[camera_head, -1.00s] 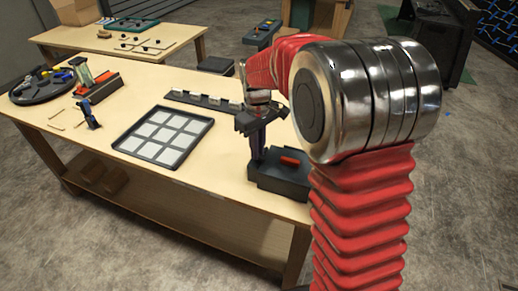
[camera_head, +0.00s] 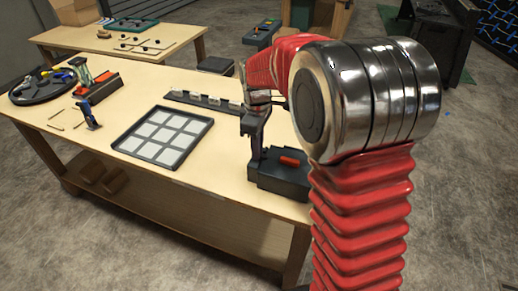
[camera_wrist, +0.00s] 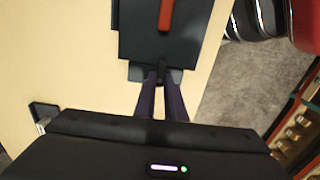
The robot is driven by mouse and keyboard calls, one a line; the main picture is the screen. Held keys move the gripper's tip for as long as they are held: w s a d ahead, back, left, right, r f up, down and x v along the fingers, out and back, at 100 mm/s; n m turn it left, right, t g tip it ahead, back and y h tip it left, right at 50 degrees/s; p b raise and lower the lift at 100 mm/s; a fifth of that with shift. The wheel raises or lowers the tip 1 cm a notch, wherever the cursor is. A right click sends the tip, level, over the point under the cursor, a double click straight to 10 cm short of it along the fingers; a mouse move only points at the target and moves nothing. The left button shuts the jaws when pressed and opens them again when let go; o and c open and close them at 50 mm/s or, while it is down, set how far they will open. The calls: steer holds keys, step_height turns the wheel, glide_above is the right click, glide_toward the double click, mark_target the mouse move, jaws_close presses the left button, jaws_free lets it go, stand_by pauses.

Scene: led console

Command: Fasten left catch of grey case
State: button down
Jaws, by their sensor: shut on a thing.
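The dark grey case (camera_head: 278,178) with a red handle lies near the table's right front corner. It also shows at the top of the wrist view (camera_wrist: 140,42), its handle pointing up the picture. My gripper (camera_wrist: 161,78) is at the edge of the case, its two dark fingers close together around a small dark catch (camera_wrist: 161,70). In the head view my gripper (camera_head: 256,152) points down at the left end of the case. The fingers hide part of the catch, and I cannot tell its exact angle. The other catch is not clear.
A framed tray of pale squares (camera_head: 150,153) lies left of the case. A dark strip with several white pieces (camera_head: 197,98) lies behind it. A round dark tray (camera_head: 42,92) stands at the far left. Bare tabletop lies between the tray and the case.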

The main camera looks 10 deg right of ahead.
steer(key=shift+s, duration=0.1)
steer(key=c, duration=1.8)
jaws_free()
step_height(320, 180, up, 14)
steer(key=shift+f, duration=0.15)
